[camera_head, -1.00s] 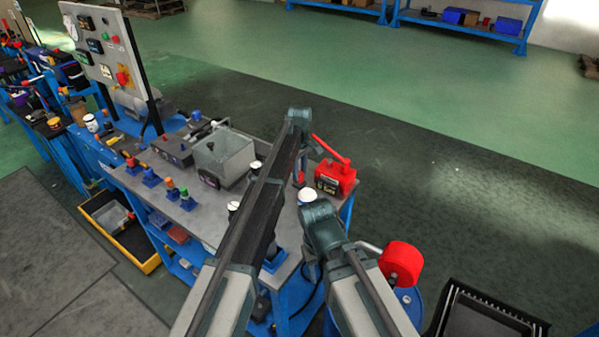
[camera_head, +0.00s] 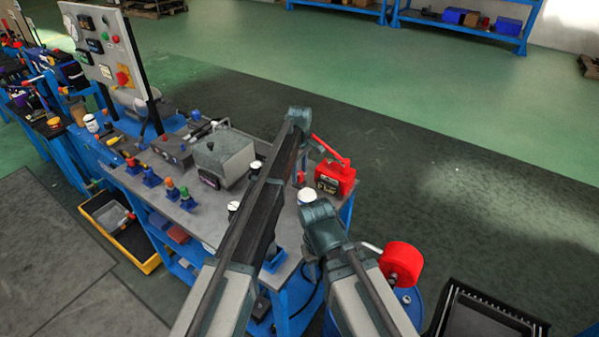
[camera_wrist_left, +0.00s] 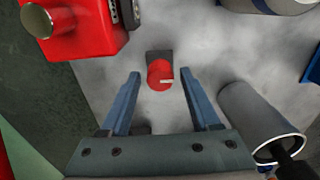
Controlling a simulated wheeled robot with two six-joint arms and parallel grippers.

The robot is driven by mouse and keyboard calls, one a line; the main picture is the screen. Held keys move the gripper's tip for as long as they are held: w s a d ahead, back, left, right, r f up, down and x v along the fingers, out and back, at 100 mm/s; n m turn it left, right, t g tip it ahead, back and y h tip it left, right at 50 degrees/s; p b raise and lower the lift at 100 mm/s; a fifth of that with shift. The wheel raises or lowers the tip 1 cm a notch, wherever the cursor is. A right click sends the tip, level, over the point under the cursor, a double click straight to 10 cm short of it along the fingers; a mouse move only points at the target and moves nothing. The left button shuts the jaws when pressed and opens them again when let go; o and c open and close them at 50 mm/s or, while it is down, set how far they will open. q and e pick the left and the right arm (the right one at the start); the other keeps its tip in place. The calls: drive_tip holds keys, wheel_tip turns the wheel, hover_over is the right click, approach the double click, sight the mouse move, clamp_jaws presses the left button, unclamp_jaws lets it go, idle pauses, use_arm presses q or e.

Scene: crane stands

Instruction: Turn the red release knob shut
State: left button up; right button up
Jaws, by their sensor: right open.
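The red knob (camera_wrist_left: 160,74) stands on a dark block on the grey bench top in the left wrist view. My left gripper (camera_wrist_left: 161,78) is open. Its two blue fingers are apart, one on each side of the knob, and I see gaps between them and it. In the head view my left arm reaches over the bench, and a small red part (camera_head: 300,177) shows under its wrist. My right gripper (camera_head: 312,268) is lower, by the bench's near edge; its fingers are mostly hidden by my arm.
A red box with a lever (camera_head: 334,180) stands close right of my left wrist. A white-topped cylinder (camera_head: 307,194) and a grey box (camera_head: 222,155) are nearby on the bench (camera_head: 200,222). A grey cylinder (camera_wrist_left: 250,112) is close to the right finger. A red roller (camera_head: 402,263) is at the right.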

sight(299, 173)
use_arm(q)
drive_tip(key=shift+o, duration=0.4)
drive_tip(key=shift+r, duration=0.1)
wheel_tip(299, 173, up, 14)
drive_tip(key=p, duration=1.3)
drive_tip(key=shift+f+p, duration=0.2)
drive_tip(key=shift+p, duration=0.2)
drive_tip(key=s+a+m, duration=0.4)
drive_tip(key=s+a, duration=0.2)
drive_tip(key=s, duration=0.5)
drive_tip(key=s+a+m, duration=0.3)
drive_tip(key=s+a, duration=0.2)
drive_tip(key=s, duration=0.6)
drive_tip(key=s+a+m, duration=0.4)
drive_tip(key=s+a, duration=0.2)
drive_tip(key=s, duration=0.5)
drive_tip(key=s+d+m+y, duration=0.1)
drive_tip(key=s+d+m, duration=0.3)
drive_tip(key=d, duration=0.6)
drive_tip(key=shift+s+d+f+b, duration=0.35)
drive_tip(key=shift+s+d+b, duration=0.05)
drive_tip(key=shift+s, duration=0.65)
drive_tip(key=shift+c, duration=0.2)
